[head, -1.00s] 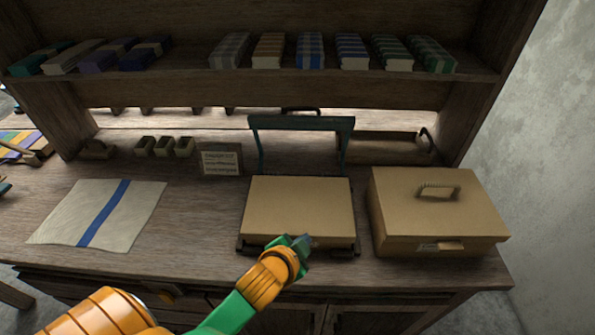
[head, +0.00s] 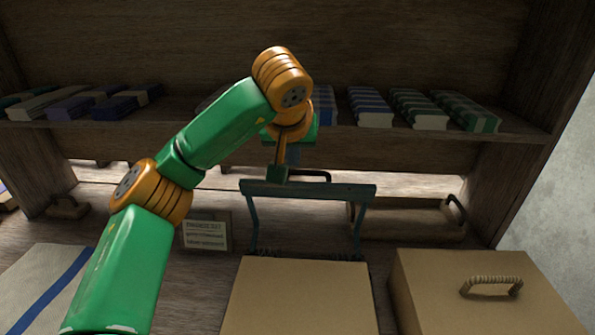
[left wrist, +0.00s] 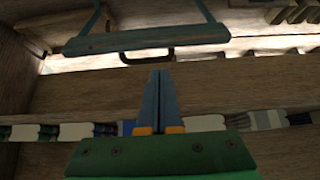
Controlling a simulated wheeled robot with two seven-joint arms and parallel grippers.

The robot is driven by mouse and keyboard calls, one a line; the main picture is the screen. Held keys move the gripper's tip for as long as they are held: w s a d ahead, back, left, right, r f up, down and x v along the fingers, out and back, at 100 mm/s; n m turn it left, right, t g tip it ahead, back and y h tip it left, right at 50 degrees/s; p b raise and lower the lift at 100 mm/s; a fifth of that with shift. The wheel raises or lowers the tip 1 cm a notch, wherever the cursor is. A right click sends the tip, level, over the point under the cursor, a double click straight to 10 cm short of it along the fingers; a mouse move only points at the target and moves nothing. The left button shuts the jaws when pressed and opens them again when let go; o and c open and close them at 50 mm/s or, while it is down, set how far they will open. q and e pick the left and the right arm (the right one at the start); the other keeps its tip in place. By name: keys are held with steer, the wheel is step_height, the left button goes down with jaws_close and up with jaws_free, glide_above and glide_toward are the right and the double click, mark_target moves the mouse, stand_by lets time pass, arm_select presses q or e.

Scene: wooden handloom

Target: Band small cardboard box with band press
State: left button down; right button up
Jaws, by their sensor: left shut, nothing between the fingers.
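The small cardboard box (head: 297,300) is tan and flat-topped, at the bottom middle of the head view. Behind it the band press's dark teal frame (head: 335,191) stands upright, a crossbar on two arms. The crossbar also shows in the left wrist view (left wrist: 200,36). My left gripper (head: 277,174) is shut and empty, its fingertips close to the crossbar's upper edge left of its middle. In the left wrist view its closed fingers (left wrist: 160,80) point toward the crossbar, with a gap visible in the picture. Whether they touch is unclear. My right gripper is not in view.
A larger tan box with a handle (head: 425,285) stands to the right. A small sign (head: 205,232) stands left of the press. A wooden tray (head: 405,222) lies behind it. A shelf (head: 400,135) with folded cloths runs above. A striped cloth (head: 25,285) lies left.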

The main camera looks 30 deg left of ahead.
mark_target(299, 182)
arm_select(q)
steer(key=x, duration=0.3)
steer(key=p+x, duration=0.1)
steer(key=x, duration=0.5)
steer(key=shift+w+d+f+p, duration=0.15)
steer(key=shift+w+d+p, duration=0.05)
steer(key=shift+w+p, duration=0.15)
steer(key=shift+d+f, duration=0.1)
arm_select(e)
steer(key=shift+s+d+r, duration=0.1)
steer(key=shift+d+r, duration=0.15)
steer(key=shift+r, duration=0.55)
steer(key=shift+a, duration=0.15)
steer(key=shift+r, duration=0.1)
